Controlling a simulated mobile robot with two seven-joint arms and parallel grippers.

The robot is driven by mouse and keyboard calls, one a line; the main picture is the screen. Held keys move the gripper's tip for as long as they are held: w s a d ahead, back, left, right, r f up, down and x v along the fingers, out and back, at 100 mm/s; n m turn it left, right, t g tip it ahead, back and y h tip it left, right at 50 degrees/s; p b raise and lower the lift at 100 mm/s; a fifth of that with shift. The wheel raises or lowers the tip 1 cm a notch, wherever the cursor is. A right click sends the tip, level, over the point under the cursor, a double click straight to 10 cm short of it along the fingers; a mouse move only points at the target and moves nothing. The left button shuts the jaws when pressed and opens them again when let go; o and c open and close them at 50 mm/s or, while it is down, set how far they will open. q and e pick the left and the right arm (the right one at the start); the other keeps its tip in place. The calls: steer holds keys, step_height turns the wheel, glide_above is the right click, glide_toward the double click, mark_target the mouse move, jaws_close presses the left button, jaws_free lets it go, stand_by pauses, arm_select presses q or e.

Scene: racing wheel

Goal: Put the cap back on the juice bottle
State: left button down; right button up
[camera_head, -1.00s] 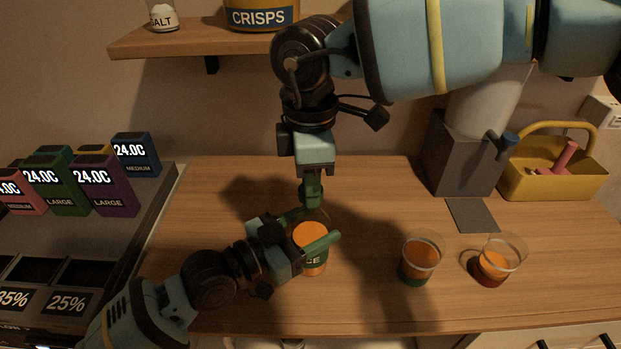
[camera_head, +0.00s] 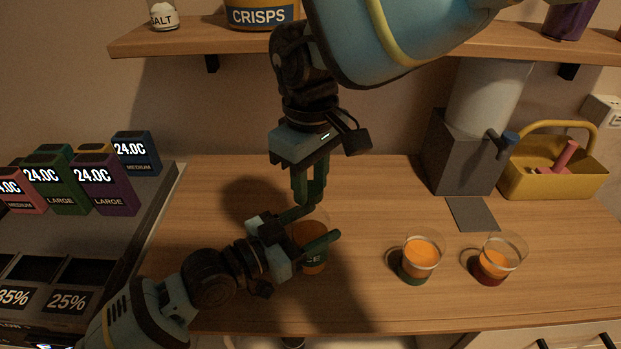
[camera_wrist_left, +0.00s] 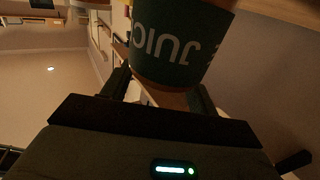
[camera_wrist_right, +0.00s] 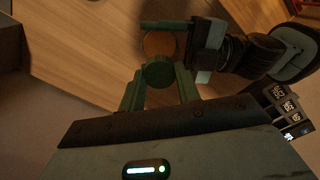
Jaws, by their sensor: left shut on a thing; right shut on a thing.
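The juice bottle (camera_head: 313,262), orange with a dark green label, stands on the counter in the head view. My left gripper (camera_head: 310,228) is shut around it from the left. The bottle's JUICE label (camera_wrist_left: 165,45) fills the upper part of the left wrist view. My right gripper (camera_head: 309,190) points down above the bottle. In the right wrist view it is shut on the round green cap (camera_wrist_right: 159,72). The orange bottle top (camera_wrist_right: 159,43) shows just beyond the cap. I cannot tell how wide the gap between cap and bottle is.
Two cups of orange juice, one green-based (camera_head: 420,258) and one red-based (camera_head: 498,260), stand to the right. A grey dispenser (camera_head: 462,155) and a yellow basket (camera_head: 550,180) are behind them. A rack of boxes (camera_head: 105,187) is at left. A shelf (camera_head: 220,42) hangs above.

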steer(key=o, duration=0.9)
steer(key=shift+r, duration=0.1)
steer(key=shift+r, duration=2.2)
